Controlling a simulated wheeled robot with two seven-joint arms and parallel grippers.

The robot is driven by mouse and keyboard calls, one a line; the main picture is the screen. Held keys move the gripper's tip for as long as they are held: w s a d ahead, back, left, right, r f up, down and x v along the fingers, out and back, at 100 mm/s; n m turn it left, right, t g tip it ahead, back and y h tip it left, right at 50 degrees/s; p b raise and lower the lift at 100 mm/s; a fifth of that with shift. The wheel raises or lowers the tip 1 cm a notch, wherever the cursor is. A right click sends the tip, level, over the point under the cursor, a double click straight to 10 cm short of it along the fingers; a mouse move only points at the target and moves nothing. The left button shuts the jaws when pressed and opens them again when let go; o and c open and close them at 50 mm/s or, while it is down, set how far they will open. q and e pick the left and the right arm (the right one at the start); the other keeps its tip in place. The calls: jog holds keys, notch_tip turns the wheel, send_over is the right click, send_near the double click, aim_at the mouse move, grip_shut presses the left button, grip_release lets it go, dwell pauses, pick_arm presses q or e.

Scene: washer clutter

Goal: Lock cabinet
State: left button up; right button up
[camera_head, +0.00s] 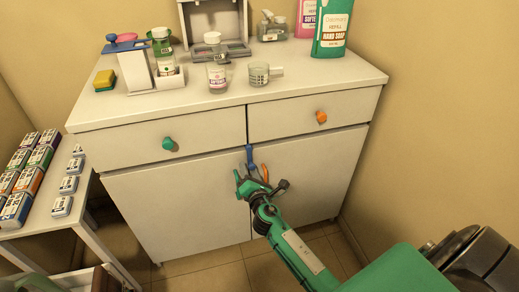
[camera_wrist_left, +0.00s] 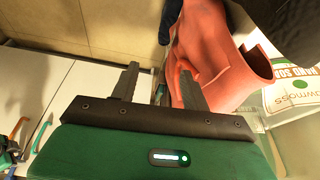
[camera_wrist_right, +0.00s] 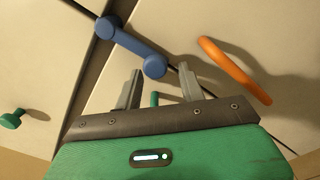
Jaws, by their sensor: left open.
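The white cabinet (camera_head: 180,200) has two closed doors below two closed drawers. A blue bar latch (camera_head: 249,155) with round ends sits at the top of the door seam; it shows closely in the right wrist view (camera_wrist_right: 138,48). The right door has an orange handle (camera_head: 265,173). My right gripper (camera_wrist_right: 160,82) is open in front of the doors, just below the latch and apart from it. Part of a green handle (camera_wrist_right: 155,98) shows between its fingers. My left gripper (camera_wrist_left: 158,80) is open in its wrist view; I cannot make it out in the head view.
The cabinet top holds soap refill bottles (camera_head: 332,28), cups (camera_head: 258,74), a sponge (camera_head: 104,80) and a dispenser. A side table (camera_head: 70,210) with boxes stands left. A large orange-red object (camera_wrist_left: 215,50), unclear in kind, is close beyond my left fingers.

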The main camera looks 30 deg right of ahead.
jog(key=v, duration=0.6)
jog(key=shift+s, duration=0.2)
dwell(0.6)
